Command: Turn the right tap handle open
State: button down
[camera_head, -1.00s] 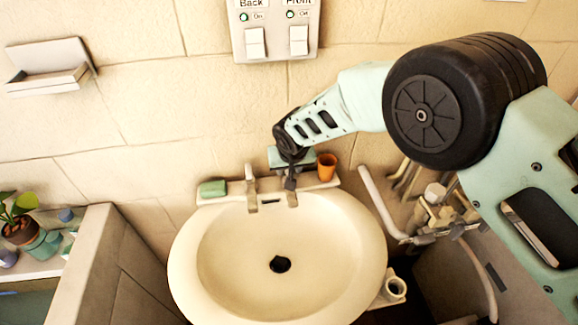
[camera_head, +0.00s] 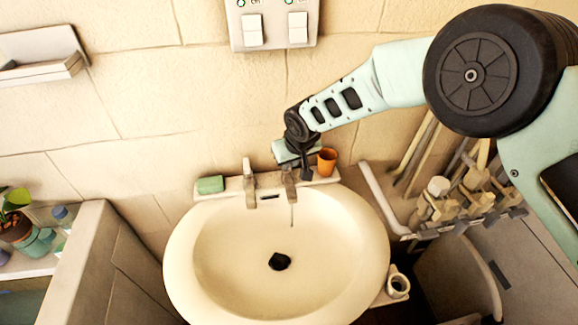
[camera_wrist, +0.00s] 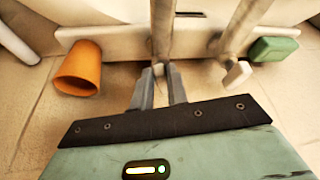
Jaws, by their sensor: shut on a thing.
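The right tap (camera_head: 288,186) stands at the back of the cream basin (camera_head: 180,250), and a thin line like running water (camera_head: 292,214) hangs below its spout. My gripper (camera_head: 304,172) is just behind and right of this tap. In the wrist view, where the sides are swapped, the same tap (camera_wrist: 162,28) is in front of my gripper (camera_wrist: 159,88). Its fingers are closed around the small pale right tap handle (camera_wrist: 158,70), which they partly hide. The left tap (camera_head: 249,184) stands beside it; its white handle (camera_wrist: 237,75) is free in the wrist view.
An orange cup (camera_head: 327,161) stands on the basin ledge close right of my gripper. A green soap bar (camera_head: 210,184) lies at the ledge's left end. Switches (camera_head: 275,26) are on the wall above. Pipes and tools (camera_head: 455,195) are at the right.

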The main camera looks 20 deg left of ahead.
jog(key=n, duration=0.1)
jog(key=n+b, duration=0.1)
jog(key=b, duration=0.1)
jog(key=shift+w+d+f+n+g+y, duration=0.2)
jog(key=shift+w+d+n+g+y, duration=0.1)
jog(key=shift+w+n+y, duration=0.1)
jog(key=n+b, duration=0.1)
jog(key=n+g+b, duration=0.1)
jog(key=n, duration=0.1)
jog(key=shift+w+d+b, duration=0.15)
jog(key=shift+w+b, duration=0.15)
jog(key=shift+w, duration=0.1)
jog(key=shift+w+r+n+g+y+b, duration=0.2)
jog(key=shift+n+g+b, duration=0.35)
jog(key=shift+n, duration=0.55)
jog(key=shift+w+f+n+g+y+b, duration=0.1)
jog(key=shift+w+n+g+b, duration=0.35)
jog(key=shift+n, duration=0.65)
jog(key=shift+s+r+n, duration=0.1)
jog(key=shift+n, duration=0.2)
jog(key=c, duration=1.4)
grip_release()
jog(key=shift+b, duration=0.3)
jog(key=b+v, duration=0.3)
jog(key=v, duration=1.4)
jog(key=shift+r+b, duration=0.25)
jog(key=shift+b, duration=0.05)
